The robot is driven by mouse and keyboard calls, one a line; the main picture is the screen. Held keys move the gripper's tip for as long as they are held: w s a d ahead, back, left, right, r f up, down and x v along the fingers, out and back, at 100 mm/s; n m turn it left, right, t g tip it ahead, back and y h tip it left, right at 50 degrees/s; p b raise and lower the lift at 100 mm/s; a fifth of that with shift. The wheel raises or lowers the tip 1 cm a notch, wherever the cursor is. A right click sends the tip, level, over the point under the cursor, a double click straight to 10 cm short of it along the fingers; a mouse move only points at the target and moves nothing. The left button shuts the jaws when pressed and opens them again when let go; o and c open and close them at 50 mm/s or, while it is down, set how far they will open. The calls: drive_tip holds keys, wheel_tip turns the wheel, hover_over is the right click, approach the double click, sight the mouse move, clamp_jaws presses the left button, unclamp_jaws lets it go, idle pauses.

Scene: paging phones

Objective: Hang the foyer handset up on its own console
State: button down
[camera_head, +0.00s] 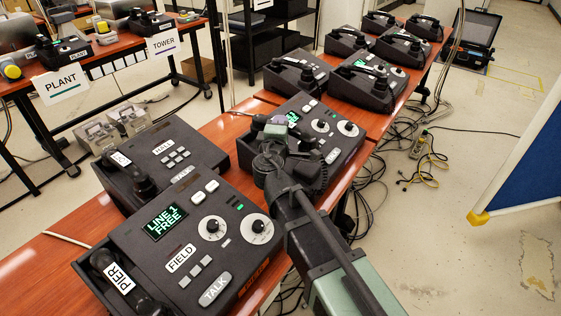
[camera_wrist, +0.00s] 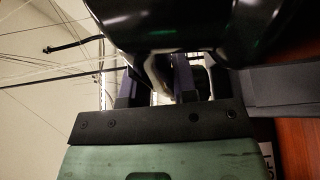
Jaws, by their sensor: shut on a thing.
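My gripper (camera_head: 277,126) is over the third console (camera_head: 318,122) in the head view, mostly hidden behind my own wrist. In the wrist view its two fingers (camera_wrist: 158,78) are closed on a dark handset (camera_wrist: 150,22), whose glossy black body fills the top of the picture. A pale patch shows between the fingers. I cannot read a name on the held handset. The third console has two white dials and a green light; its cradle is partly hidden by my arm, and its name cannot be read. No FOYER label is legible.
The FIELD console (camera_head: 185,250) is nearest, with the PIER handset (camera_head: 118,279) at its left. Another console (camera_head: 165,160) with a handset sits behind it. Several more consoles (camera_head: 368,80) run along the table. Loose cables (camera_head: 405,150) lie on the floor at right.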

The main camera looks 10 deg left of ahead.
drive_tip(key=shift+f, duration=0.25)
wheel_tip(320, 180, down, 5)
drive_tip(key=b, duration=0.4)
drive_tip(key=shift+r, duration=0.55)
drive_tip(key=shift+f, duration=0.3)
drive_tip(key=c, duration=0.9)
unclamp_jaws()
drive_tip(key=shift+r, duration=0.1)
drive_tip(key=shift+r+p, duration=0.35)
drive_tip(key=s+d, duration=0.1)
drive_tip(key=s, duration=1.1)
drive_tip(key=shift+f, duration=0.15)
